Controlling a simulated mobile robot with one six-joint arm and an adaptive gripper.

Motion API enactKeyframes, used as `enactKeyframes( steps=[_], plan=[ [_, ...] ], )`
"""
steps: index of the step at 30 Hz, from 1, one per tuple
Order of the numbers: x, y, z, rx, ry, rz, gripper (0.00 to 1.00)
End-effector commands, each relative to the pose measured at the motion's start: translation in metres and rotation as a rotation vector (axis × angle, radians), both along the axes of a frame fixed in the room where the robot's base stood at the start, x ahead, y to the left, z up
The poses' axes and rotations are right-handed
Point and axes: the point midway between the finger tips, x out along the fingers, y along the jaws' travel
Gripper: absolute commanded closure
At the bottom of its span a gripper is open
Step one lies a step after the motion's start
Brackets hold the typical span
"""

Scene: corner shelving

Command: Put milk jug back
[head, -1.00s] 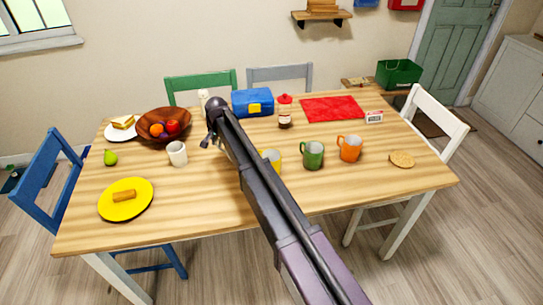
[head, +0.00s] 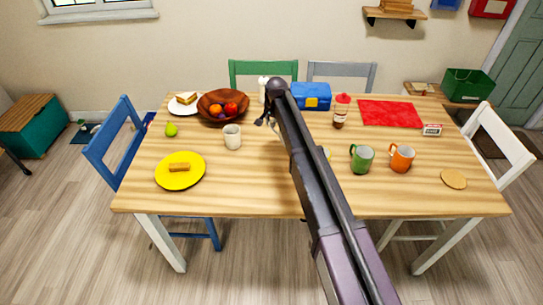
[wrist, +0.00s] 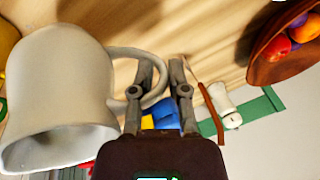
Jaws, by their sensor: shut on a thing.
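The white milk jug (wrist: 65,85) fills the left of the wrist view, its open mouth toward the picture's lower edge. My gripper (wrist: 163,68) is shut on its looped handle (wrist: 158,85).

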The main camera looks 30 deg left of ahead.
Motion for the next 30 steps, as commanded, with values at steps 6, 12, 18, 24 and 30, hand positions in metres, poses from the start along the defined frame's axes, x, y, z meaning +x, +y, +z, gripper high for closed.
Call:
enactKeyframes(
  steps=[6,12,18,24,30],
  plan=[
    [0.0,0.0,0.037,0.0,0.0,0.0,1.0],
    [0.0,0.0,0.064,0.0,0.0,0.0,1.0],
    [0.0,0.0,0.09,0.0,0.0,0.0,1.0],
    [0.0,0.0,0.117,0.0,0.0,0.0,1.0],
    [0.0,0.0,0.143,0.0,0.0,0.0,1.0]
  ],
)
